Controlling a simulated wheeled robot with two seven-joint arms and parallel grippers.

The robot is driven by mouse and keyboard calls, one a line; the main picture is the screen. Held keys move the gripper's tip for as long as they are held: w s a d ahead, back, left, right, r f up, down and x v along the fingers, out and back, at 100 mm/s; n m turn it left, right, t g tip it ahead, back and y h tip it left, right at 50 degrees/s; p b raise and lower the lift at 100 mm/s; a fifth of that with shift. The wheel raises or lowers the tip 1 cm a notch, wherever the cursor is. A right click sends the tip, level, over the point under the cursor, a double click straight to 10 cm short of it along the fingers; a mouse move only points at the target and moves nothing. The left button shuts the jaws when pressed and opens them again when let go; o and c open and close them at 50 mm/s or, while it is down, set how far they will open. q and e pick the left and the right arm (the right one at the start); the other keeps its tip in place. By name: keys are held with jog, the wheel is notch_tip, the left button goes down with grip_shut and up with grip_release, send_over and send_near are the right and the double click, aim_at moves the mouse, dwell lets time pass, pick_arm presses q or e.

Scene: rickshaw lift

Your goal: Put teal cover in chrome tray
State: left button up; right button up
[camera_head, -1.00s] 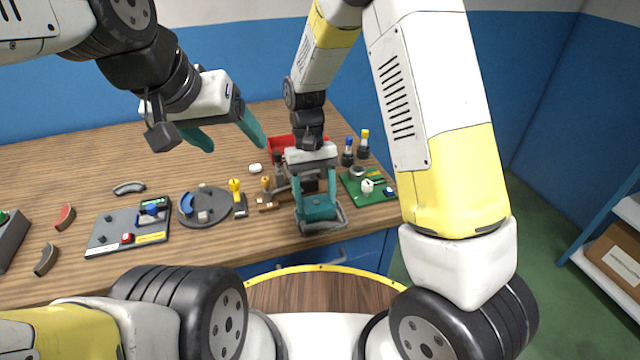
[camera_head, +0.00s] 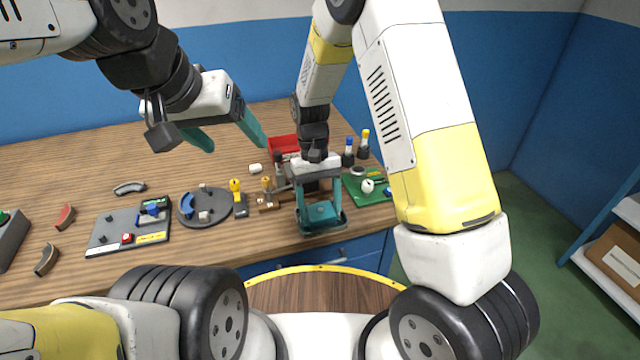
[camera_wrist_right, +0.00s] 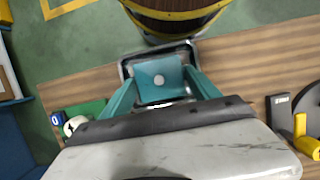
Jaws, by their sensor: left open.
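The teal cover (camera_head: 321,212) is a square block at the table's front edge. It is within the outline of the chrome tray (camera_head: 328,233), whose metal rim shows around it. Whether it touches the tray floor I cannot tell. My right gripper (camera_head: 320,207) points down with its teal fingers on opposite sides of the cover, shut on it. In the right wrist view the cover (camera_wrist_right: 160,77) sits between both fingertips, with the tray rim (camera_wrist_right: 125,66) around it. My left gripper (camera_head: 232,143) is open and empty, above the table's back middle.
A green board (camera_head: 366,186) lies right of the tray. A round grey plate (camera_head: 206,206), a yellow-topped piece (camera_head: 236,190) and a grey panel (camera_head: 126,230) lie to the left. A red bin (camera_head: 284,146) stands behind. Bare table lies at the back left.

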jog(key=shift+r, duration=0.1)
jog(key=v, duration=1.2)
jog(key=s+d+r+m+t+y, duration=0.1)
jog(key=s+d+r+t+y, duration=0.4)
jog(key=d+r, duration=0.55)
jog(key=s+d+r+m+t, duration=0.1)
jog(key=s+d+r+t, duration=0.1)
jog(key=s, duration=0.4)
jog(key=s+d+r+t+h, duration=0.1)
jog(key=s+d+r+t, duration=0.1)
jog(key=s, duration=0.4)
jog(key=shift+d+r+m+t+h, duration=0.35)
jog(key=shift+d+r, duration=0.2)
jog(key=shift+r, duration=0.45)
